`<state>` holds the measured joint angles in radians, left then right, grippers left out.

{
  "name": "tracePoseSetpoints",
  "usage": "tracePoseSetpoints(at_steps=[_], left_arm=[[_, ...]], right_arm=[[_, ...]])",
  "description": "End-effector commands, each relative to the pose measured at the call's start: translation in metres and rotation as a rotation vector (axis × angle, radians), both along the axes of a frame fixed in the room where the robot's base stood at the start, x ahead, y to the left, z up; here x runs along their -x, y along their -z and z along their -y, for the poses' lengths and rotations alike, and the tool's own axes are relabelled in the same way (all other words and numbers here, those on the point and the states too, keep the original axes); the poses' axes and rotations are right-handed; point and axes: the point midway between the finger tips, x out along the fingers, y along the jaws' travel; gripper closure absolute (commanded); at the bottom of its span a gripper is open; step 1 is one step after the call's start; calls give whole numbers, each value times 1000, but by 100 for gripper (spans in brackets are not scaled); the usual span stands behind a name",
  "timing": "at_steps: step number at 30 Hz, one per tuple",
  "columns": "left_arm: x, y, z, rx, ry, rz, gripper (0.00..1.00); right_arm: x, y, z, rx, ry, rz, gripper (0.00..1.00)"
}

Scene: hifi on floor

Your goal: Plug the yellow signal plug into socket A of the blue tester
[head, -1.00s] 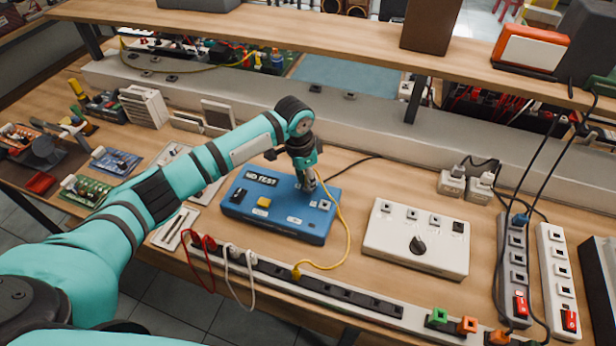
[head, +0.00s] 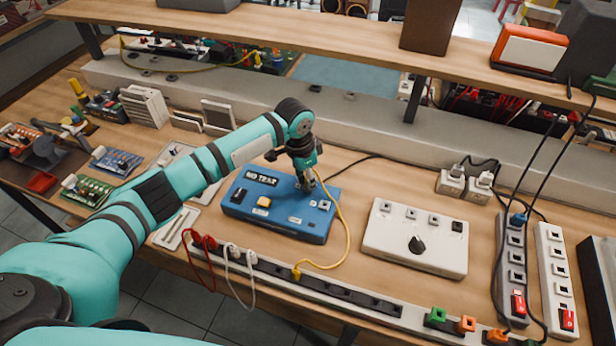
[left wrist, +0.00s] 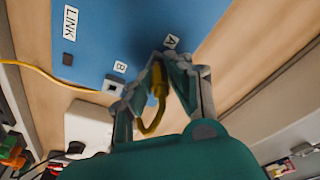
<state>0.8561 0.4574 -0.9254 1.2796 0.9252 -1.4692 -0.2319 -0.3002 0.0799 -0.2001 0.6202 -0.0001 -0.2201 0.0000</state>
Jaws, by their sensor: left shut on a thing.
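The blue tester (head: 275,222) lies on the bench. My left gripper (head: 306,184) is over the tester's far right part, pointing down. Socket B (left wrist: 112,86) is bare. The yellow cable (head: 348,225) loops from the plug to the power strip. My right gripper is not in view.
A white box with a dark knob (head: 416,245) stands right of the tester. A long socket strip (head: 345,295) runs along the front edge, with red and white leads at its left. Black cables hang at the right. A raised shelf (head: 340,40) spans the back.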

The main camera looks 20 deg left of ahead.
Motion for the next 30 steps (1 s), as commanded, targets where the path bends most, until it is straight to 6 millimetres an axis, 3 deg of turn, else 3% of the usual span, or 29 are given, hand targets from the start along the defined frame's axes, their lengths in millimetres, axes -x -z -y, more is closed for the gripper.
tracePoseSetpoints(at_steps=[30], left_arm=[[0, 0, 0, 0, -1, 1, 100]], right_arm=[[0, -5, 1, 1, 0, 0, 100]])
